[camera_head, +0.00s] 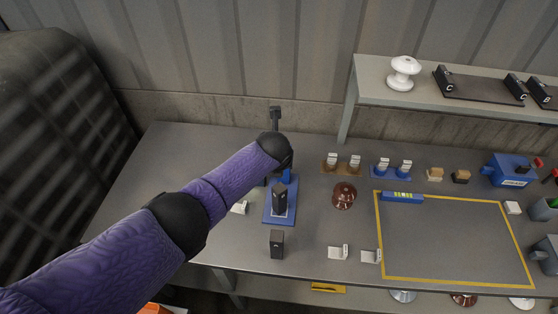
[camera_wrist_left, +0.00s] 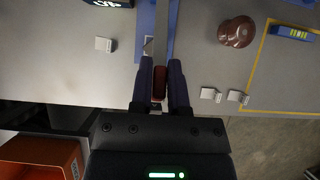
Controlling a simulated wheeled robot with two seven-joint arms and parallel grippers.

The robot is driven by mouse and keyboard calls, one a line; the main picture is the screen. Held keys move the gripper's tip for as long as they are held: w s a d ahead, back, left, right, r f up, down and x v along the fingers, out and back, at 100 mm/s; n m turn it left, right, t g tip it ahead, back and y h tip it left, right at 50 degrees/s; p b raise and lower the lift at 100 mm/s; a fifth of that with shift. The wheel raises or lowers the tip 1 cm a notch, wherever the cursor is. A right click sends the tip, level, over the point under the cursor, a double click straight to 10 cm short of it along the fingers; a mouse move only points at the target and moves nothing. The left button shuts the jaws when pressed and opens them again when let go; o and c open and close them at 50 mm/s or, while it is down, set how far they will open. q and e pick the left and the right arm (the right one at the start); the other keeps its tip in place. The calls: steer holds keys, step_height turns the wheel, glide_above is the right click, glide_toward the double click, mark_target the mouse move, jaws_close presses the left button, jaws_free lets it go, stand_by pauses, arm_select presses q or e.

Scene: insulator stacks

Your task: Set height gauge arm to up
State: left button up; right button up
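The height gauge stands on the left half of the bench in the head view, with a blue base (camera_head: 271,215) and a dark upright post (camera_head: 275,118). My left forearm crosses in front of it and hides much of it. In the left wrist view, a long grey gauge arm (camera_wrist_left: 162,38) runs toward me and ends in a reddish-brown grip (camera_wrist_left: 159,84). My left gripper (camera_wrist_left: 161,72) has one finger on each side of this grip, close against it. The arm's exact tilt is hard to tell. My right gripper is not in view.
A brown insulator (camera_head: 344,196) stands right of the gauge. White blocks (camera_head: 338,252) and a dark upright block (camera_head: 277,243) are near the front edge. A yellow-bordered area (camera_head: 455,240) is largely clear. A raised shelf (camera_head: 440,99) stands at the back right.

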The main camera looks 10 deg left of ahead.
arm_select(q)
steer(key=o, duration=0.4)
steer(key=shift+c, duration=0.2)
steer(key=shift+r, duration=0.1)
steer(key=p+v, duration=0.3)
steer(key=shift+w+r, duration=0.15)
steer(key=shift+r, duration=0.05)
steer(key=p+v, duration=0.3)
steer(key=v, duration=0.3)
steer(key=shift+s, duration=0.4)
steer(key=shift+r, duration=0.1)
